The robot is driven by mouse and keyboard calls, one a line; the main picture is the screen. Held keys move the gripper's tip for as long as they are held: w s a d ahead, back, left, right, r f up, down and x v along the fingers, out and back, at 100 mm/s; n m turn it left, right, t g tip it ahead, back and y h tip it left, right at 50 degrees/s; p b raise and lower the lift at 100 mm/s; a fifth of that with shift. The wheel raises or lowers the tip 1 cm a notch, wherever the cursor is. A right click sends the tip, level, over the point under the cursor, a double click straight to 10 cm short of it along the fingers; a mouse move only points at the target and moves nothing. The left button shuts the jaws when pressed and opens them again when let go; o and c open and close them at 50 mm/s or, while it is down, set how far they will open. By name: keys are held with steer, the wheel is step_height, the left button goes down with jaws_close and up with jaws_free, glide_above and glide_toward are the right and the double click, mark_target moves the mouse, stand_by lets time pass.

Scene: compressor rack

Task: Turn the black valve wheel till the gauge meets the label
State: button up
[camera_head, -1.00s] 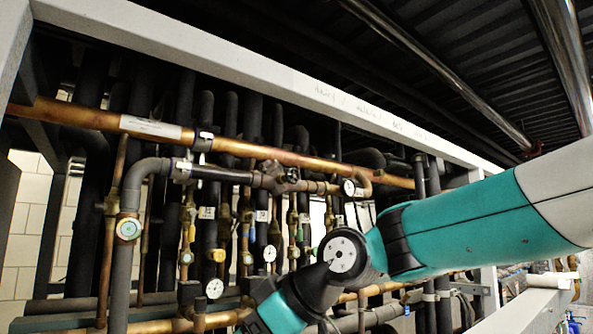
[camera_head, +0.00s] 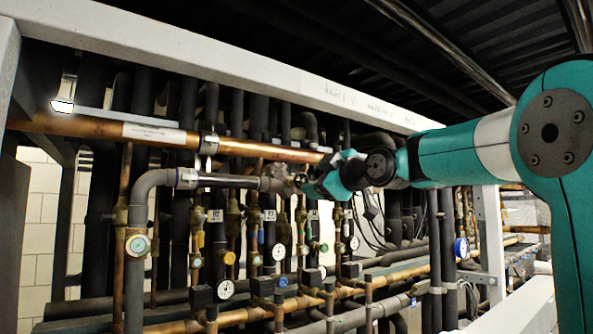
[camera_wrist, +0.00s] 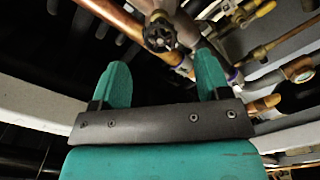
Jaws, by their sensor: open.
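The black valve wheel (camera_wrist: 160,36) shows in the wrist view just beyond my gripper's fingertips, between their lines. My gripper (camera_wrist: 162,72) is open, with two teal fingers apart and nothing between them. In the head view my gripper (camera_head: 308,181) is at the right end of the dark grey horizontal pipe, close beside the wheel (camera_head: 299,180), which it partly hides. I cannot tell whether they touch. A white label (camera_head: 153,133) is on the copper pipe. Which gauge and label belong to the wheel is unclear.
A long copper pipe (camera_head: 80,124) runs just above the wheel. The dark grey pipe (camera_head: 142,200) bends down at the left. Several vertical pipes and small valves crowd behind. A white frame beam (camera_head: 230,68) crosses above.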

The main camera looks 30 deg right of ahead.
mark_target(303, 181)
steer(key=w+p, duration=0.2)
steer(key=w, duration=0.2)
steer(key=w+p, duration=0.2)
steer(key=w, duration=0.2)
steer(key=shift+a+r, duration=0.15)
steer(key=shift+w, duration=0.45)
steer(key=shift+f, duration=0.2)
steer(key=c, duration=0.9)
